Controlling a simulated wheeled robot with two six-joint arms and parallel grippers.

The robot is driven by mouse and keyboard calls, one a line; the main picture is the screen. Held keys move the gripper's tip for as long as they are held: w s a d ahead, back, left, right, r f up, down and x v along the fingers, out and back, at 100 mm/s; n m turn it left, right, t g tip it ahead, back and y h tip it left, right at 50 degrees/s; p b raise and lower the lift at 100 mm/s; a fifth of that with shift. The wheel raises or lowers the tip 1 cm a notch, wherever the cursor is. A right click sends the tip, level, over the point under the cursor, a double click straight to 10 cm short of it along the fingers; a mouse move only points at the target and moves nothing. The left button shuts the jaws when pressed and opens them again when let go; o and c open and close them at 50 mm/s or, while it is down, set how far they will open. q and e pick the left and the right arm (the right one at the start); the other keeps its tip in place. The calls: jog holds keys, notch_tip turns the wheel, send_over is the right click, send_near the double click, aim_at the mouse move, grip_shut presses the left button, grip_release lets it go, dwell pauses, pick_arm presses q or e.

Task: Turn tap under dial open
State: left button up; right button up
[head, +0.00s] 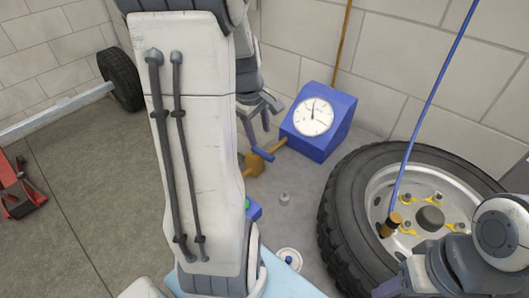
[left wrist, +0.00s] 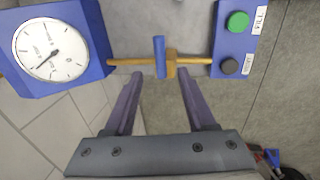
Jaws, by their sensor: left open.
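The dial (head: 313,117) is a white round face on a blue box against the wall; it also shows in the left wrist view (left wrist: 50,50). A brass pipe runs from the dial's box to a brass tap (left wrist: 171,66) with a blue bar handle (left wrist: 159,57). The handle lies across the pipe; it also shows in the head view (head: 262,154). My left gripper (left wrist: 160,74) is open and empty, its fingertips just short of the handle and to either side of it. My right gripper (head: 390,289) is at the lower right, its fingers partly cut off.
A blue box (left wrist: 235,42) with green and dark buttons sits at the pipe's other end. A large tyre on a white wheel (head: 345,210) lies at right, with a blue hose (head: 432,100) ending in a brass fitting at it. My left arm hides much of the middle.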

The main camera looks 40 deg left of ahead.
aim_at(264, 152)
pick_arm(q)
jog(key=f, duration=0.2)
jog(key=w+f+b, duration=0.1)
jog(key=f, duration=0.5)
jog(key=shift+w+f, duration=0.2)
jog(key=shift+w, duration=0.15)
grip_shut()
dwell(1.0)
